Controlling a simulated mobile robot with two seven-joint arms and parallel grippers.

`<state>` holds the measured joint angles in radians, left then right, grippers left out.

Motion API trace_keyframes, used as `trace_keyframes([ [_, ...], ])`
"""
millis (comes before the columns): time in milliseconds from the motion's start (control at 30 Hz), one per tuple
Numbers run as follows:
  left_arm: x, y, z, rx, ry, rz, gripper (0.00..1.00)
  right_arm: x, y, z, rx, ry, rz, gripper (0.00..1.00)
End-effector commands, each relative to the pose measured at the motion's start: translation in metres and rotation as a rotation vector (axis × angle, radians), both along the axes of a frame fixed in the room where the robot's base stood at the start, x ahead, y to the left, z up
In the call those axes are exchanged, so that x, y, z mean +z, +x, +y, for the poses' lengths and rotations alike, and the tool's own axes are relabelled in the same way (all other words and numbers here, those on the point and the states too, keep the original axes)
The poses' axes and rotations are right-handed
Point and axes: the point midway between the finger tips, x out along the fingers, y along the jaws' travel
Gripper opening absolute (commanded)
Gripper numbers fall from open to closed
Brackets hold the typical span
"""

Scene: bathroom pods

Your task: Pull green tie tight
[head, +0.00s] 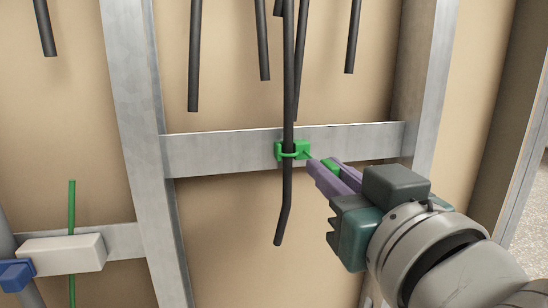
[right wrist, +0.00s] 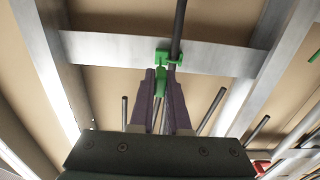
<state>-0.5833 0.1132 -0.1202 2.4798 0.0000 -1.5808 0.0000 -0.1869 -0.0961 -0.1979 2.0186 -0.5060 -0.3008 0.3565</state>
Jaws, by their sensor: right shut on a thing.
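The green tie (head: 292,150) loops around a black cable (head: 286,195) at the metal crossbar (head: 220,153). Its tail reaches right toward my right gripper (head: 328,170), whose purple fingers are shut on the tail. In the right wrist view the tie (right wrist: 163,58) shows around the cable beyond the fingertips, and the right gripper (right wrist: 160,80) has green between its purple fingers. The cable hangs down past the crossbar and bends at its lower end. I cannot tell how snug the loop is. My left gripper is not in view.
Several black cable ends (head: 194,60) hang from above. Metal studs (head: 145,150) stand on both sides of the crossbar. At lower left a white block (head: 60,253) sits by a green strip (head: 72,205) and a blue piece (head: 16,274). Below the crossbar, the panel is mostly clear.

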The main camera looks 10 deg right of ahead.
Motion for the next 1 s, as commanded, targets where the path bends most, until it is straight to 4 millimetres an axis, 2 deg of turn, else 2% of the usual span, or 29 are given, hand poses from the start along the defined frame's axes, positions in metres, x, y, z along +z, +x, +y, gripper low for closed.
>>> trace_keyframes([
  [233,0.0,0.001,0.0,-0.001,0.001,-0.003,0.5,0.001,-0.001,0.001,0.002,0.0,-0.005,0.0],
  [267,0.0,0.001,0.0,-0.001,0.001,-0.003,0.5,0.001,-0.001,0.001,0.002,0.0,-0.005,0.18],
  [500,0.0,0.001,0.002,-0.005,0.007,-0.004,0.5,0.001,0.0,0.0,0.001,0.0,-0.004,0.45],
  [800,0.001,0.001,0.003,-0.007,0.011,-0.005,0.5,0.0,-0.003,0.0,0.001,0.0,-0.001,0.45],
  [1000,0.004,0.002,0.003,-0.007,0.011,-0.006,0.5,0.0,-0.026,0.0,0.001,0.002,0.001,0.45],
])
